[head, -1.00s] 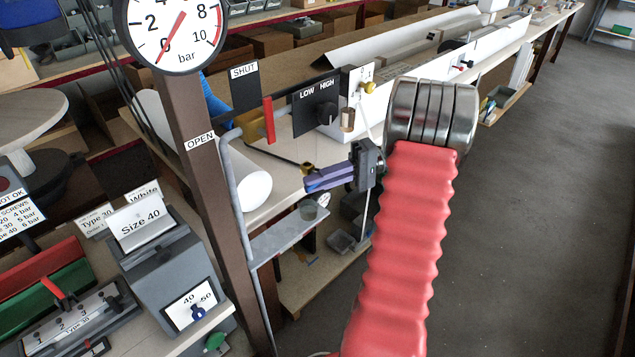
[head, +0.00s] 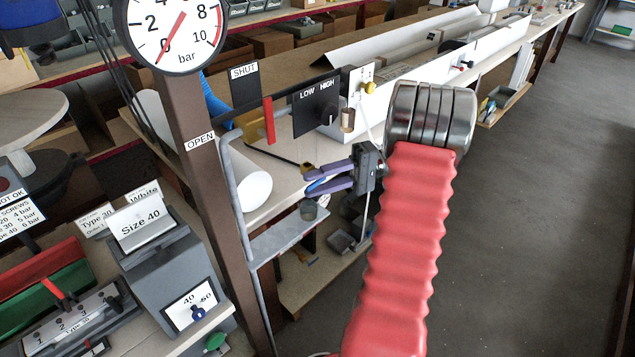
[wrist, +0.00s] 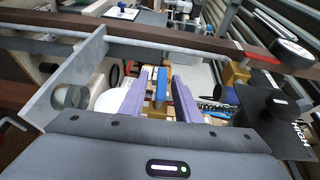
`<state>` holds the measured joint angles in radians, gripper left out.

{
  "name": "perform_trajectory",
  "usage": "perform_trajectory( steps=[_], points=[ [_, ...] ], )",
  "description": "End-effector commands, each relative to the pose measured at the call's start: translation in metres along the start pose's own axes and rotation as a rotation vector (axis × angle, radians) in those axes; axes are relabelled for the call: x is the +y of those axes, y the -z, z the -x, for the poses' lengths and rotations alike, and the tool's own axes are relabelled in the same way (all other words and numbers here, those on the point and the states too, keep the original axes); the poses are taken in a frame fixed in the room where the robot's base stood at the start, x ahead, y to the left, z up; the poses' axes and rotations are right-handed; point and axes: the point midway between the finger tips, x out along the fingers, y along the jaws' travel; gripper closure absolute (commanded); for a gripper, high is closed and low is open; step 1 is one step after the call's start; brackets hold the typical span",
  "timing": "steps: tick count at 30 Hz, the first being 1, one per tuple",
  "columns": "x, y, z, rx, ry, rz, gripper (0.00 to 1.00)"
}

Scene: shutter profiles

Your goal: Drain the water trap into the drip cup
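My gripper (head: 328,179) has two purple fingers, spread apart with nothing clamped between them. In the wrist view my gripper (wrist: 158,98) shows a blue bar-like part (wrist: 161,86) in the gap, apparently beyond the fingers. In the head view a brass piece (head: 307,167) shows just left of the fingertips. These look like parts of the water trap; its body is not clear.
A brown post (head: 208,185) carries a pressure gauge (head: 176,30) reading about 0 bar. A red lever (head: 268,121) hangs beside the LOW/HIGH plate (head: 316,104). The metal shelf (head: 283,240) lies below. A white roll (head: 254,190) is close left of my gripper.

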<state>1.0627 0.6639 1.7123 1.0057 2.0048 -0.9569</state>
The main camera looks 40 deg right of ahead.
Motion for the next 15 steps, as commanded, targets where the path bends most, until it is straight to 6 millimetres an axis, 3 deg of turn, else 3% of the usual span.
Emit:
perform_trajectory(
  steps=[15],
  points=[
    [-0.0016,0.0002,-0.0002,0.0,-0.049,0.023,0.7]
  ],
)
